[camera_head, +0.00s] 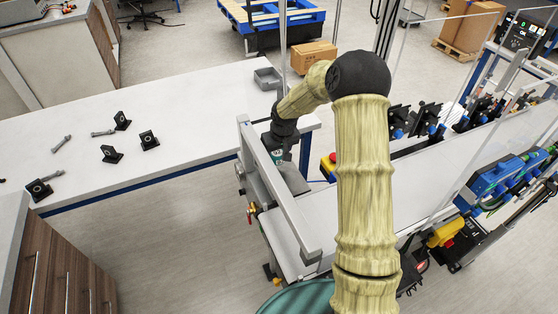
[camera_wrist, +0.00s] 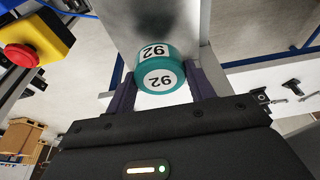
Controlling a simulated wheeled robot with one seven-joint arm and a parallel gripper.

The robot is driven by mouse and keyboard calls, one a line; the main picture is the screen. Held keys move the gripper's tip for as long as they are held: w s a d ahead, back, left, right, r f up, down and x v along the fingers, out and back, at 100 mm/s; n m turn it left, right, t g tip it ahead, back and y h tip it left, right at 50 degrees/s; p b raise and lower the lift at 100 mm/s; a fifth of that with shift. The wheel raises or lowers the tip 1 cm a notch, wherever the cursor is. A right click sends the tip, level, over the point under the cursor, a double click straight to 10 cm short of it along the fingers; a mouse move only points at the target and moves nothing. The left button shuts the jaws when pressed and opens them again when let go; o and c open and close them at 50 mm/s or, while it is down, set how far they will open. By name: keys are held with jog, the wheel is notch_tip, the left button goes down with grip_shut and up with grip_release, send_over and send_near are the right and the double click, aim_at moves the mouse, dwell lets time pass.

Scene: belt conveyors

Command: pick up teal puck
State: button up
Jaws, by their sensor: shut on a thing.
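The teal puck (camera_wrist: 159,77) shows in the wrist view with white labels marked 92 on its top and side. My gripper (camera_wrist: 162,90) is shut on it, with one dark finger on each side. In the head view, my gripper (camera_head: 284,146) points down at the near end of the conveyor (camera_head: 291,205), and a small part of the teal puck (camera_head: 277,157) shows beside it. Whether the puck touches the belt is hard to tell.
A grey side rail (camera_head: 285,200) runs along the conveyor. A red and yellow stop button (camera_wrist: 20,57) stands close by. A white table (camera_head: 180,110) to the left holds several black brackets and bolts. A small grey bin (camera_head: 267,78) sits at its far corner.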

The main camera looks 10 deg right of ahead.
aim_at(278, 153)
jog(key=v, duration=0.2)
jog(key=w+b+v, duration=0.1)
jog(key=v, duration=0.4)
jog(key=shift+w+a+r+b, duration=0.2)
jog(key=shift+w+r+b, duration=0.1)
jog(key=shift+r, duration=0.2)
jog(key=s+d+b, duration=0.1)
jog(key=s+b, duration=0.1)
jog(key=s, duration=0.6)
jog(key=s+d+b, duration=0.2)
jog(key=s+b, duration=0.1)
jog(key=s, duration=0.6)
jog(key=shift+s+d, duration=0.25)
